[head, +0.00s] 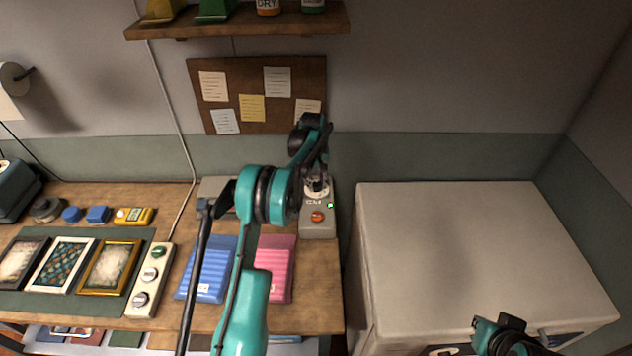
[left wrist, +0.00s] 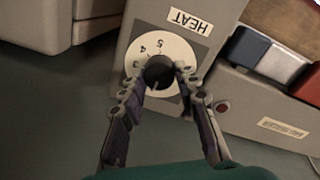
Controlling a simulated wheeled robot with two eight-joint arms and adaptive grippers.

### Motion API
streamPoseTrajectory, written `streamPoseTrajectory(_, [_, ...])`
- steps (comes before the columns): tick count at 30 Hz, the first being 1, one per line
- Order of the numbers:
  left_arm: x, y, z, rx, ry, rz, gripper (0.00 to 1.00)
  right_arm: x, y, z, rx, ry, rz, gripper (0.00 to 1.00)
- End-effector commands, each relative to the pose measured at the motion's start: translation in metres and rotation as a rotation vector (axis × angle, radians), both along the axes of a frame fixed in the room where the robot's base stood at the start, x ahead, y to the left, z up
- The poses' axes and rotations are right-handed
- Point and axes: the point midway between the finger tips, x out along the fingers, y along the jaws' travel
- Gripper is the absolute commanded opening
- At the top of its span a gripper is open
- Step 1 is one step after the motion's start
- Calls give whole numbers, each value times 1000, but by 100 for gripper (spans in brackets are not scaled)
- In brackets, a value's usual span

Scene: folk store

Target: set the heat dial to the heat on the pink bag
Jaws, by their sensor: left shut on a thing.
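The heat dial (left wrist: 158,72) is a black knob on a white disc with 3, 4 and 5 legible, beside a HEAT label (left wrist: 190,22). My left gripper (left wrist: 157,80) is shut on the knob, a finger on each side. The knob's pointer setting cannot be read clearly. In the head view my left gripper (head: 318,184) is over the top of the grey control box (head: 318,230), largely hiding the dial. The pink bag (head: 280,270) lies on the bench, partly behind my left arm; any heat marking on it is unreadable. My right gripper (head: 498,338) is at the bottom right.
A blue bag (head: 212,270) lies left of the pink one. A panel with several knobs (head: 150,280) and framed pictures (head: 110,268) are farther left. The control box has a red button (head: 317,216) and a green light (head: 330,206). A pale cabinet (head: 470,240) stands right.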

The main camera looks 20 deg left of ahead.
Motion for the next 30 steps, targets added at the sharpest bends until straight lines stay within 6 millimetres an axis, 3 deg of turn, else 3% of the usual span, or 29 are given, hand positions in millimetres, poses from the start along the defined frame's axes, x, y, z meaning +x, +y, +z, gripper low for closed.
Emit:
streamPoseTrajectory(8, [0,0,0,-1,1,-138,2,0,0,1,0,0,0,0])
streamPoseTrajectory(30, [2,-1,0,-1,0,-827,2,0,0,6,0,0,0,0])
